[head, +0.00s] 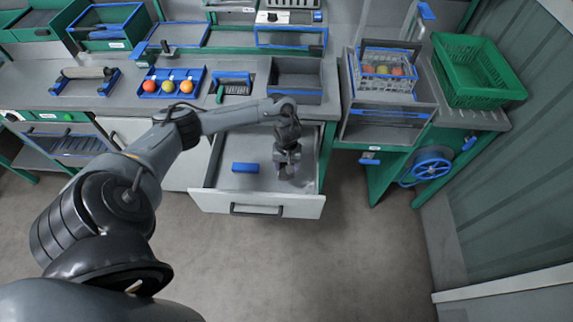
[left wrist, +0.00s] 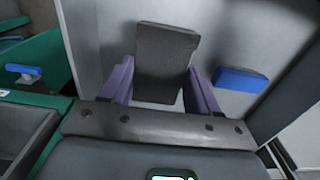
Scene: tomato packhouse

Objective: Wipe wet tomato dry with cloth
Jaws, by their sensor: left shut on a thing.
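My left gripper (head: 287,170) reaches down into the open drawer (head: 262,208). In the left wrist view its two purple fingers (left wrist: 160,76) are shut on a dark grey folded cloth (left wrist: 165,42). The cloth is mostly hidden by the gripper in the head view. Several tomatoes (head: 168,87), red, orange and yellow, sit in a row in a blue tray on the bench. I cannot tell which tomato is wet. My right gripper is not in view.
A blue block (head: 245,167) lies in the drawer beside the gripper; it also shows in the left wrist view (left wrist: 240,79). A wire basket (head: 385,87) with more tomatoes stands right of the bench. A green crate (head: 490,87) is farther right. The floor in front is clear.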

